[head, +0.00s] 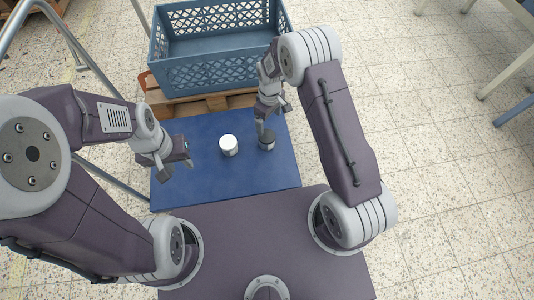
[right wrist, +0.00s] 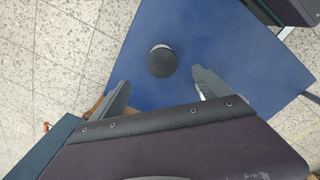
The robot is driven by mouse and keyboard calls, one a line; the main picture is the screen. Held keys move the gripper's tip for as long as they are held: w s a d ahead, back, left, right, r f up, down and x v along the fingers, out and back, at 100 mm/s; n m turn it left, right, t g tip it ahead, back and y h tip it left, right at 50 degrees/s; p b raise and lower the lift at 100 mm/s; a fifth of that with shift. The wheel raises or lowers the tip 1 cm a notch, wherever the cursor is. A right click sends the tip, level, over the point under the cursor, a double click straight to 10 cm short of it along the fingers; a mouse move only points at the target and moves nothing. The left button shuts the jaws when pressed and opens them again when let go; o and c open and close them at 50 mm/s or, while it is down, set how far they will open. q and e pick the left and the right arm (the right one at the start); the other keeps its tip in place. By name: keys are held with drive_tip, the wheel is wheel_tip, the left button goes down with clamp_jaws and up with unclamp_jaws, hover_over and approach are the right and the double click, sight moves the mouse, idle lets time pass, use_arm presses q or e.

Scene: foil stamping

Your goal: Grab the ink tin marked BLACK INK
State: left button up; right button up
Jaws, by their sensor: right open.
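A small tin with a dark top (head: 267,141) stands upright on the blue mat (head: 220,188). It also shows in the right wrist view (right wrist: 162,63). No lettering can be read on it. A second tin with a white top (head: 228,144) stands just left of it. My right gripper (head: 273,117) is open and empty, right by the dark-topped tin. In the right wrist view its two fingers (right wrist: 162,90) are spread, with the dark-topped tin beyond the tips, between their lines. My left gripper (head: 178,165) appears open and empty, left of the white-topped tin.
A blue plastic crate (head: 200,75) stands on a wooden pallet (head: 205,105) behind the mat. A metal tube frame (head: 85,55) runs along the left. Table legs (head: 505,72) show at the far right. The front of the mat is clear.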

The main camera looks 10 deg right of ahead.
use_arm(q)
wheel_tip(320, 180, down, 3)
drive_tip(key=shift+f+b, duration=0.15)
drive_tip(key=shift+b, duration=0.45)
use_arm(e)
hover_over(267, 136)
drive_tip(key=f, duration=0.5)
drive_tip(key=shift+s+f, duration=0.2)
drive_tip(key=shift+s, duration=0.05)
